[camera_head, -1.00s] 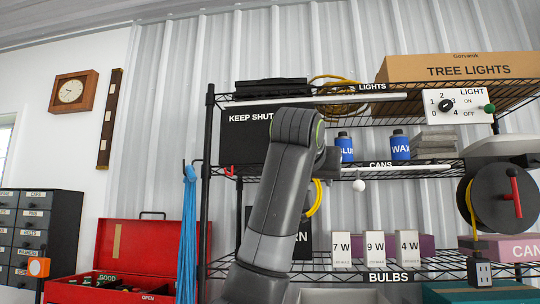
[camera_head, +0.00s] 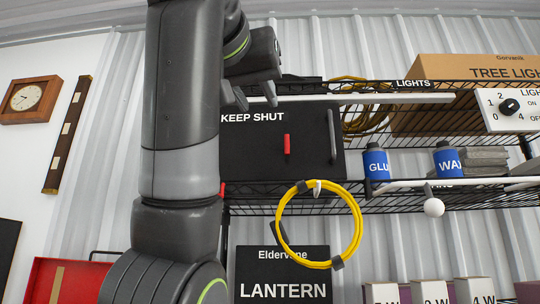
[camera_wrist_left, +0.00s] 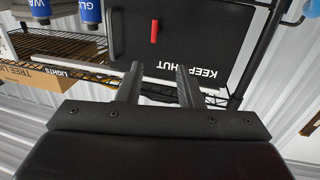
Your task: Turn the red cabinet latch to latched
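The red latch (camera_head: 287,145) stands upright on the front of the black cabinet (camera_head: 250,160) marked KEEP SHUT, on the wire shelf. A dark upright handle (camera_head: 332,137) is at the cabinet's right edge. My left gripper (camera_head: 258,96) is up and left of the latch, in front of the cabinet's top edge, apart from the latch. In the left wrist view the scene is upside down. There the gripper (camera_wrist_left: 158,86) has its fingers spread with nothing between them, and the red latch (camera_wrist_left: 154,31) shows beyond them. My right gripper is not in view.
A shelf rail (camera_head: 400,98) runs by the cabinet's top. A yellow cable coil (camera_head: 320,262) hangs below it, before a LANTERN box (camera_head: 255,285). Blue GLUE (camera_head: 376,164) and WAX (camera_head: 447,162) cans stand to the right. A white ball-ended rod (camera_head: 433,207) sticks out.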

